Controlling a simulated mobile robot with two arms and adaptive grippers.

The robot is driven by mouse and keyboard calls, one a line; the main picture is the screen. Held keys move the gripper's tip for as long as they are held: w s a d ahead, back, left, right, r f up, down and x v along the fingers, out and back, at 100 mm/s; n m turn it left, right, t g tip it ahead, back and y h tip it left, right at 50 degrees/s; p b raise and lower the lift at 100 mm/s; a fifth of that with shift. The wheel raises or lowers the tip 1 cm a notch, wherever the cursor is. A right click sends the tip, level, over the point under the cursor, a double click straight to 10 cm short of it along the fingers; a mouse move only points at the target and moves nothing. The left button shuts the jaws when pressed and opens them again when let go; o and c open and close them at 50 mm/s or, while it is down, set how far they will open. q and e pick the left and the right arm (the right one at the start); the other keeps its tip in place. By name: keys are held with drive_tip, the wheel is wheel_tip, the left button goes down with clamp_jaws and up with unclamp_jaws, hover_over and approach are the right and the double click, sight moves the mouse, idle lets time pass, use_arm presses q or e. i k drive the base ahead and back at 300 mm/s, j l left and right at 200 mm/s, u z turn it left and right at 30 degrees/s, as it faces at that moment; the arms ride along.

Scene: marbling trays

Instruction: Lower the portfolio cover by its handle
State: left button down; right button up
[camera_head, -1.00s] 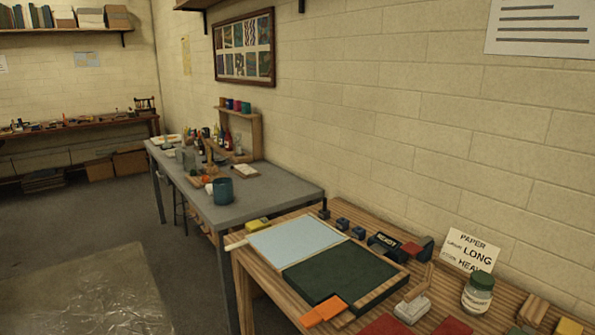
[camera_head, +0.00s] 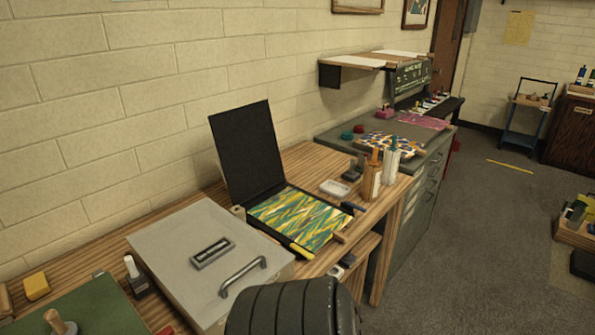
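The portfolio's black cover (camera_head: 246,152) stands open in the head view, leaning back slightly toward the wall. Its base lies flat on the wooden bench, with a green, yellow and white marbled sheet (camera_head: 300,220) on it. A small yellow piece (camera_head: 301,250) sits at the front edge of the base. I cannot make out a handle on the raised cover. Neither of my grippers can be recognised in this view, and nothing is seen touching the portfolio.
A grey box (camera_head: 165,250) with a metal handle (camera_head: 243,277) stands left of the portfolio. Bottles (camera_head: 371,178) and a clear dish (camera_head: 335,188) stand to its right. A dark ribbed shape, maybe mine, covers the bottom centre. Grey floor (camera_head: 480,240) is open at right.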

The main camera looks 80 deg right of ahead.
sight(244, 138)
drive_tip(key=z, duration=2.3)
